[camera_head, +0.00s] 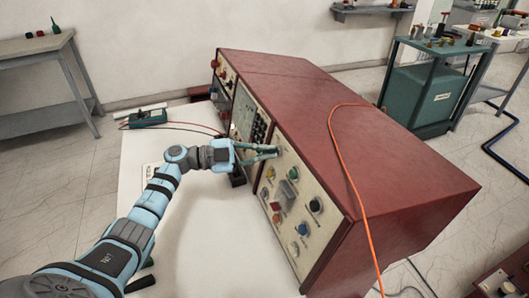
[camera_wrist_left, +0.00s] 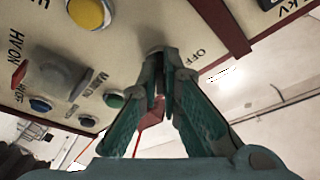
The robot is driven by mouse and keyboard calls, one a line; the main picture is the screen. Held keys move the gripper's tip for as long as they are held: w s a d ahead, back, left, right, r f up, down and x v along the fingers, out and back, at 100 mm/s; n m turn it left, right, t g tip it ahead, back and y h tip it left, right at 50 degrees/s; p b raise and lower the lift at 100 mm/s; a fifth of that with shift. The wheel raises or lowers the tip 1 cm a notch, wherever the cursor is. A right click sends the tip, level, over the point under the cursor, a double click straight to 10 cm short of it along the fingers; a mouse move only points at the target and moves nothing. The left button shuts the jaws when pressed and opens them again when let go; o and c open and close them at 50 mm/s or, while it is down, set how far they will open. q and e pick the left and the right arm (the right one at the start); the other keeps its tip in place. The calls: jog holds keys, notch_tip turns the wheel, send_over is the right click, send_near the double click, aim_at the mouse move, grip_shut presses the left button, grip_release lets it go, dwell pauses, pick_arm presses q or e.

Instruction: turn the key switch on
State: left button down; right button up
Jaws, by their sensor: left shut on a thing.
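The key switch (camera_wrist_left: 155,51) is mostly hidden behind my fingertips in the left wrist view; a little of its dark round base shows beside the printed OFF label. My left gripper (camera_wrist_left: 163,78) is shut on the key switch, with its two teal fingers pointing at the cream panel (camera_wrist_left: 125,45). In the head view, my left gripper (camera_head: 273,152) reaches from the left to the upper part of the red console's (camera_head: 350,130) front panel. The key switch is hidden by the fingers there, and its turned angle cannot be told. My right gripper is not in view.
A yellow button (camera_wrist_left: 87,12), a grey knob (camera_wrist_left: 58,75), a green button (camera_wrist_left: 115,101) and a blue button (camera_wrist_left: 40,104) sit close by on the panel. An orange cable (camera_head: 345,170) lies over the console. The white table (camera_head: 215,245) has free room in front.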

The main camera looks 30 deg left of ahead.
pick_arm(q)
jog(key=c, duration=1.8)
grip_release()
jog(key=v, duration=1.2)
